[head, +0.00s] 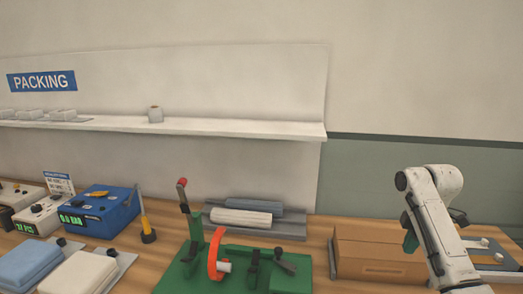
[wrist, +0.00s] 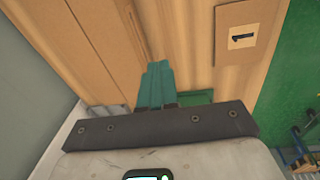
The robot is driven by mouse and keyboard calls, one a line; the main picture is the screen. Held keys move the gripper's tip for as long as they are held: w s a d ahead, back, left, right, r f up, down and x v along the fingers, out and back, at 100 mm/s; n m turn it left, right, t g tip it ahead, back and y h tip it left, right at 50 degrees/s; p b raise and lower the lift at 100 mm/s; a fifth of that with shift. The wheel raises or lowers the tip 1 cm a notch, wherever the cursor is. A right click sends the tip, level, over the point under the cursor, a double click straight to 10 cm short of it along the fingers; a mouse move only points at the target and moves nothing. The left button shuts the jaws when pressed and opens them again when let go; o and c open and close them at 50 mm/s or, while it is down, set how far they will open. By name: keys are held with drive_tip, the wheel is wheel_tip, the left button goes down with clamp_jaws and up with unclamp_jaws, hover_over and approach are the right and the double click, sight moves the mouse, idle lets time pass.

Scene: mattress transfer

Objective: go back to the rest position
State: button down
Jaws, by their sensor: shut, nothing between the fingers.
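My gripper (head: 410,240) is at the right of the head view, in front of the brown cardboard box (head: 375,275). Its teal fingers are partly hidden by my own white arm. In the wrist view, the fingers of my gripper (wrist: 158,66) are together with nothing between them. They point over the wooden table (wrist: 185,45), beside the cardboard box (wrist: 75,40) on the left.
A green fixture (head: 180,275) with a red-tipped lever and an orange ring stands mid-table. Behind it is a grey tray (head: 290,235) with rolls. A blue device (head: 100,208) and white (head: 75,272) and blue pads (head: 28,262) are left.

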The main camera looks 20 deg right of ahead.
drive_tip(key=s+a+f+m, duration=0.1)
drive_tip(key=a+f, duration=0.3)
drive_tip(key=a, duration=0.4)
drive_tip(key=s+a+f+m+t, duration=0.1)
drive_tip(key=a+f+m, duration=0.1)
drive_tip(key=a+f, duration=0.3)
drive_tip(key=s+a+f+m+t+y, duration=0.1)
drive_tip(key=a+f, duration=0.3)
drive_tip(key=a, duration=0.9)
drive_tip(key=shift+s+f+m, duration=0.15)
drive_tip(key=shift+f+m, duration=0.1)
drive_tip(key=shift+m, duration=0.35)
drive_tip(key=s+a+m, duration=0.1)
drive_tip(key=s+a, duration=0.1)
drive_tip(key=s+a+f+m, duration=0.1)
drive_tip(key=s, duration=0.2)
drive_tip(key=s+a+m+t, duration=0.1)
drive_tip(key=s+a, duration=0.1)
drive_tip(key=s, duration=0.1)
drive_tip(key=shift+a+f, duration=0.3)
drive_tip(key=s+f+m+g, duration=0.1)
drive_tip(key=s+f, duration=0.1)
drive_tip(key=s, duration=0.7)
drive_tip(key=s+f+m+g+h, duration=0.1)
drive_tip(key=s+f+m+g, duration=0.1)
drive_tip(key=s, duration=0.7)
drive_tip(key=shift+s+f, duration=0.25)
